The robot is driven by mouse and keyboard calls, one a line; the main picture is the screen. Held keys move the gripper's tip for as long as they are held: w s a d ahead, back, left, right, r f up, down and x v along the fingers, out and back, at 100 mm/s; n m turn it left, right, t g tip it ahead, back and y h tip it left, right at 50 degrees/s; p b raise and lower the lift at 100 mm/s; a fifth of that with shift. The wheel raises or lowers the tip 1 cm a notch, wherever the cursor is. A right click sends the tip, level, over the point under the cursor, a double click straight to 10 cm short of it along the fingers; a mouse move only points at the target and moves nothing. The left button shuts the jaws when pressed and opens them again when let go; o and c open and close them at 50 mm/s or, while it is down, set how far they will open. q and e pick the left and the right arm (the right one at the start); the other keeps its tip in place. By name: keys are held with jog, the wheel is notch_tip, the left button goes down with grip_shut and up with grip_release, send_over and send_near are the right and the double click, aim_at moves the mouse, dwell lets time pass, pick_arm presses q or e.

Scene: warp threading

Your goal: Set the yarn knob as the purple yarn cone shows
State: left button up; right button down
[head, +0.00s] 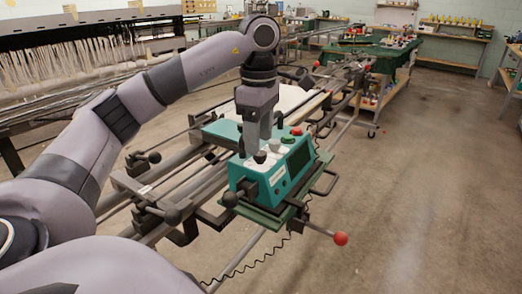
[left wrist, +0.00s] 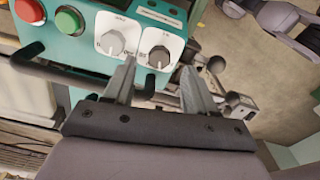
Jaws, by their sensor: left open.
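A teal control box (head: 245,172) stands on the machine's rails, with my left gripper (head: 261,152) pointing down over its top. In the left wrist view, two grey knobs sit on white dial plates: a larger left knob (left wrist: 112,43) and a smaller right knob (left wrist: 158,57). My left gripper (left wrist: 158,62) is open, and its fingers straddle the right knob in the picture; contact cannot be judged. The dial lettering is too small to read, so I cannot tell which is the yarn knob. I cannot make out a purple yarn cone. My right gripper is not in view.
A red button (left wrist: 30,10) and a green button (left wrist: 68,19) sit beside the knobs. A red-ended lever (head: 340,238) sticks out low in front. Dark bars and handles surround the box. Green-topped tables (head: 385,50) stand farther back; the floor at right is clear.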

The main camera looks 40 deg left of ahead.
aim_at(260, 157)
pick_arm(q)
jog(key=shift+f, duration=1.45)
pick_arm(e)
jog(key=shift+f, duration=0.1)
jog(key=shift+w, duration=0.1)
pick_arm(q)
grip_shut()
